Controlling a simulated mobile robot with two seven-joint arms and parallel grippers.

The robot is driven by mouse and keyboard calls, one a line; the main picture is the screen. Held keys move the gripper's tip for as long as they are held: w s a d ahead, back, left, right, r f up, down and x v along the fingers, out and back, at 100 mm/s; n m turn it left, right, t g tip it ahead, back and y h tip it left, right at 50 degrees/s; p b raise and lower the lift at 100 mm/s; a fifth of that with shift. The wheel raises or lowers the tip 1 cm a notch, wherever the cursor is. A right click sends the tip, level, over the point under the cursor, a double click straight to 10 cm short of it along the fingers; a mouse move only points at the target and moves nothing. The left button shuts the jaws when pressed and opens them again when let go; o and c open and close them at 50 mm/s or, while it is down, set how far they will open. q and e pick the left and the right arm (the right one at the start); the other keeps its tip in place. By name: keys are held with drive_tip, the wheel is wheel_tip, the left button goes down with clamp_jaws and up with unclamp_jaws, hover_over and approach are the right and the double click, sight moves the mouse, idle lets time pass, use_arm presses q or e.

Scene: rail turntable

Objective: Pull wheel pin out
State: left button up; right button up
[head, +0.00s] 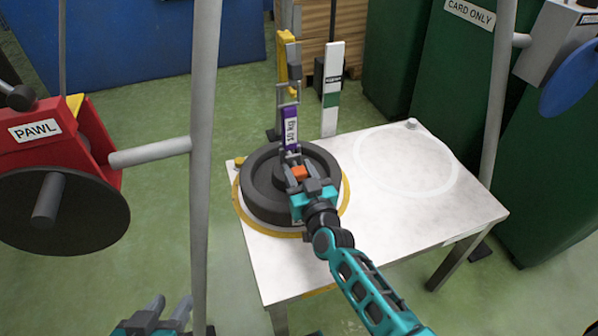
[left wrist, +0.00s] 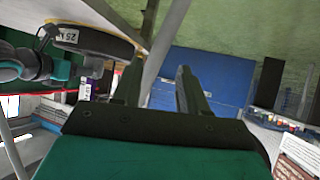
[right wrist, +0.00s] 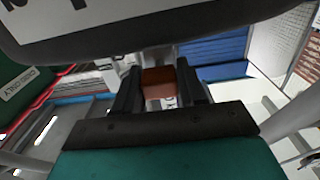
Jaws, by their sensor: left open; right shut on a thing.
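A dark round wheel (head: 252,205) lies on the white table inside a yellow ring. My right gripper (head: 300,178) reaches over it and is shut on a small orange block (head: 299,172), which I take to be the wheel pin. In the right wrist view the orange-brown block (right wrist: 158,84) sits between the fingers, with a dark labelled mass close above it. Whether the pin is still seated is hidden. My left gripper (head: 170,308) is open and empty at the bottom left, away from the table; its two fingers show apart in its wrist view (left wrist: 160,88).
A bar with a purple "10 kg" label (head: 290,128) and yellow part stands above the wheel. The white table (head: 430,205) has an empty marked circle on its right.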

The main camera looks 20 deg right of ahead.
clamp_jaws()
use_arm(q)
drive_tip(key=shift+f, duration=0.1)
use_arm(e)
drive_tip(key=shift+s, duration=0.1)
drive_tip(key=s+p, duration=0.3)
drive_tip(key=s, duration=0.2)
drive_tip(key=shift+d+r+p, duration=0.1)
drive_tip(key=shift+r+p, duration=0.05)
drive_tip(key=shift+p, duration=0.2)
drive_tip(key=shift+s, duration=0.3)
use_arm(q)
drive_tip(key=shift+s+a+r, duration=0.2)
drive_tip(key=shift+a+r, duration=0.45)
drive_tip(key=shift+r, duration=0.1)
use_arm(e)
drive_tip(key=shift+s+f, duration=0.1)
drive_tip(key=shift+f, duration=0.15)
drive_tip(key=o, duration=0.9)
unclamp_jaws()
drive_tip(key=shift+r, duration=0.1)
drive_tip(key=shift+c, duration=0.2)
use_arm(q)
drive_tip(key=shift+d+r, duration=0.1)
drive_tip(key=shift+r, duration=0.15)
drive_tip(key=shift+r, duration=0.1)
use_arm(e)
drive_tip(key=shift+s, duration=0.1)
